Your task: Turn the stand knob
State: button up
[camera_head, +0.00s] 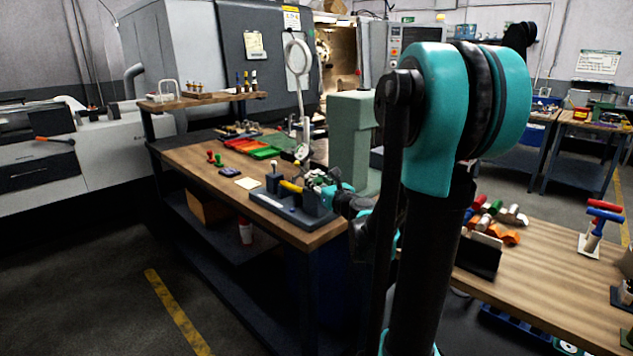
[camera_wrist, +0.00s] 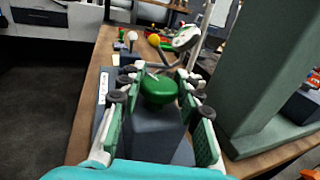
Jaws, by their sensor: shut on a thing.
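A round green knob (camera_wrist: 158,90) sits on top of a dark block (camera_wrist: 156,130), seen from above in the wrist view. My gripper (camera_wrist: 160,78) has one green finger on each side of the knob and is shut on it. The exact contact is partly hidden by the finger pads. In the head view my gripper (camera_head: 325,184) is at the front right end of the wooden bench, over a dark tray (camera_head: 268,204). I cannot make out the green knob there, as my arm and gripper crowd that spot.
A dial gauge (camera_wrist: 186,37) is close beyond the fingers. A thick green column (camera_head: 350,140) stands right beside my gripper. A magnifier (camera_head: 298,57), coloured bins (camera_head: 262,147) and a yellow-handled tool (camera_head: 291,187) share the bench (camera_head: 190,158). A second bench (camera_head: 540,275) stands at right.

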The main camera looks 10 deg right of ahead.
jog(key=m+h, duration=0.2)
jog(key=h, duration=0.2)
jog(key=m+h, duration=0.3)
jog(key=shift+a+t+h, duration=0.2)
jog(key=shift+t+h, duration=0.1)
jog(key=shift+h, duration=0.1)
jog(key=m+g+h, duration=0.1)
jog(key=m+h, duration=0.1)
jog(key=h, duration=0.1)
jog(key=m+g+h, duration=0.1)
jog(key=m+h, duration=0.2)
jog(key=h, duration=0.1)
jog(key=shift+g+h, duration=0.3)
jog(key=shift+g, duration=0.1)
jog(key=m+g+h, duration=0.4)
jog(key=g+h, duration=0.1)
jog(key=shift+w+d+m, duration=0.1)
jog(key=shift+m, duration=0.3)
jog(key=shift+d+m+g+h, duration=0.1)
jog(key=shift+m+g+h, duration=0.65)
jog(key=shift+m+g, duration=0.85)
jog(key=shift+m+g+h, duration=0.75)
jog(key=shift+m+g, duration=0.25)
jog(key=shift+g, duration=1.1)
jog(key=o, duration=1.1)
jog(key=shift+r, duration=0.1)
